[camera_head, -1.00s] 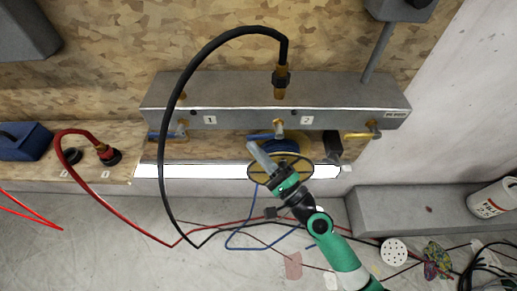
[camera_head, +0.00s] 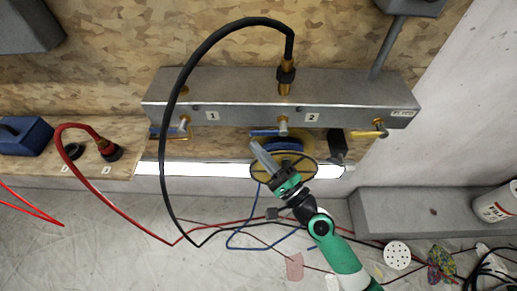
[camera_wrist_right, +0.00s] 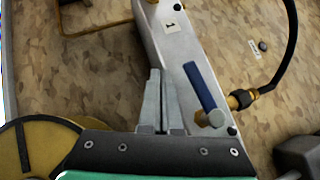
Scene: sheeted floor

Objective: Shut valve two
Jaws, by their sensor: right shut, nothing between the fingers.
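Valve two (camera_head: 283,124) hangs under the grey manifold (camera_head: 255,98), below the label "2". Its blue lever points left, roughly along the manifold. In the right wrist view a blue lever (camera_wrist_right: 200,86) on a round metal stem lies to the right of my fingers, with a gap between. My right gripper (camera_head: 257,149) is shut and empty, its tips just below and left of valve two's lever in the head view. The shut fingers also show in the right wrist view (camera_wrist_right: 160,98). My left gripper is not in view.
A yellow-flanged reel (camera_head: 302,170) sits close behind and beside my right gripper. A black hose (camera_head: 180,90) arches from a brass fitting above valve two. Valve one (camera_head: 183,125) is to the left; a yellow-handled valve (camera_head: 376,129) is to the right. Cables cross the floor.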

